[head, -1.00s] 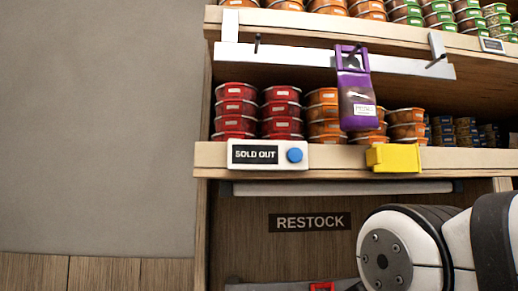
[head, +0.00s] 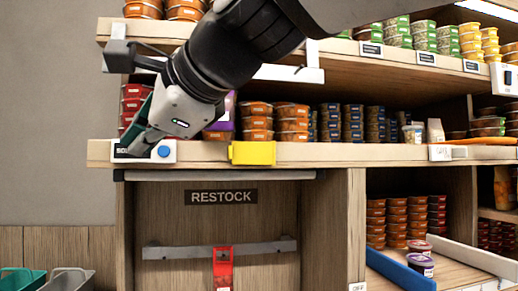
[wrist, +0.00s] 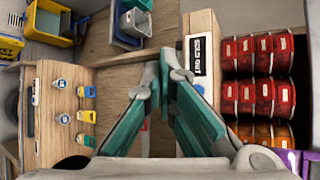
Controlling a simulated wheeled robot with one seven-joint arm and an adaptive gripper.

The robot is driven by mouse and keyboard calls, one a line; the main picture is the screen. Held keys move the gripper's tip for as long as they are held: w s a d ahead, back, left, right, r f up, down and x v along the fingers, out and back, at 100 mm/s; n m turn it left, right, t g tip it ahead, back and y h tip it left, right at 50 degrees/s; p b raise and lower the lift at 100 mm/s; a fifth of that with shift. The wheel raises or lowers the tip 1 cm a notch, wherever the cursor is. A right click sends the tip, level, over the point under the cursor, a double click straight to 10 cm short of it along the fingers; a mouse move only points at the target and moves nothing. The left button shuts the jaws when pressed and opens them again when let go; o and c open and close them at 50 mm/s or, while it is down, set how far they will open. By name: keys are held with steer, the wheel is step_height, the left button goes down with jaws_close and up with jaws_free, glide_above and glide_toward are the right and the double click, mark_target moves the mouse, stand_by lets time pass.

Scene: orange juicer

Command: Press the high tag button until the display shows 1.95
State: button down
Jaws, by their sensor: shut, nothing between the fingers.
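A white tag with a black display (head: 122,151) and a blue round button (head: 164,151) sits on the middle shelf's front edge in the head view. My gripper (head: 138,146) is shut and empty, its tips in front of the tag and left of the button, covering much of the display. Whether they touch the tag cannot be told. In the wrist view the display (wrist: 201,62) reads SOLD OUT, turned on its side.
A yellow holder (head: 252,153) is on the same edge, to the right. Red tubs (wrist: 262,95) and orange tubs stand behind the tag. A RESTOCK panel (head: 220,197) and a red tag (head: 223,268) on a rail are below. Another white box with a dark display (head: 505,79) is upper right.

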steer(key=shift+w, duration=0.1)
steer(key=w+a, duration=0.2)
steer(key=w, duration=0.6)
steer(key=shift+w, duration=0.2)
steer(key=shift+w+a+p, duration=0.25)
steer(key=shift+w+p, duration=0.25)
steer(key=shift+w, duration=0.35)
stand_by(2.5)
steer(key=shift+s, duration=0.1)
steer(key=shift+s+d, duration=0.2)
steer(key=shift+s, duration=0.55)
steer(key=shift+s+d+p, duration=0.2)
steer(key=shift+s, duration=0.6)
steer(key=shift+s+d+p, duration=0.15)
steer(key=shift+s+d, duration=0.05)
steer(key=shift+s, duration=0.65)
steer(key=shift+s+d+p, duration=0.2)
steer(key=shift+s, duration=0.6)
